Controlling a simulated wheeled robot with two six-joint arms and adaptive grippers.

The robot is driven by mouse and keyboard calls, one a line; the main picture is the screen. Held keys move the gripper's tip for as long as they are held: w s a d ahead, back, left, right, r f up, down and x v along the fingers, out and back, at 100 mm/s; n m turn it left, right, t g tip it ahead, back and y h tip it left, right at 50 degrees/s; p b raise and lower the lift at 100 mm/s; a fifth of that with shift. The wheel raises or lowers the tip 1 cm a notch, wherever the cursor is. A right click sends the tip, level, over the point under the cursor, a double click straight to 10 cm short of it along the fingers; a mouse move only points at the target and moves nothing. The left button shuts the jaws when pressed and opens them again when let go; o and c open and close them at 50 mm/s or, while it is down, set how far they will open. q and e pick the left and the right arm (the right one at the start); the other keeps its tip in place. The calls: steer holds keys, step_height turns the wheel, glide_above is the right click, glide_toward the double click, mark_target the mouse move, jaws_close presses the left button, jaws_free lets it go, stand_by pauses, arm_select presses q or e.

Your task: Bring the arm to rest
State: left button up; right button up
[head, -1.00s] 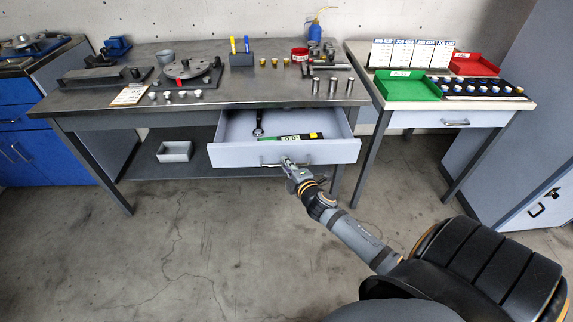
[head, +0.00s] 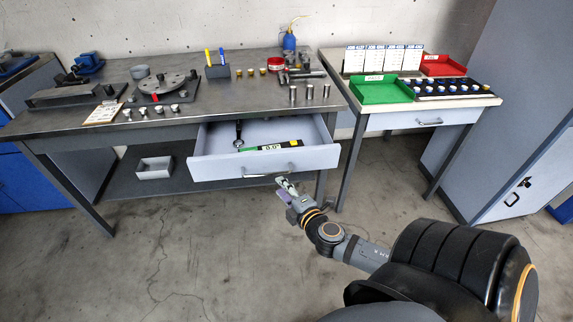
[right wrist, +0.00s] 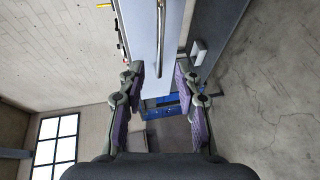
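My right gripper (head: 286,184) is just in front of the open drawer (head: 262,165), near the right end of its handle (head: 270,174). In the right wrist view my right gripper (right wrist: 160,76) has its two fingers wide apart with nothing held between them. The handle bar (right wrist: 161,30) shows beyond the fingertips, apart from them. My right arm reaches in from the lower right of the head view. My left gripper is in neither view.
The open drawer holds a dark tool and a green-and-black level (head: 270,146). The workbench (head: 215,107) carries a round rotor fixture (head: 162,84). A side table at right holds a green tray (head: 381,90) and a red tray (head: 442,66). Floor in front is clear.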

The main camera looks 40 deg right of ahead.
steer(key=shift+v, duration=1.15)
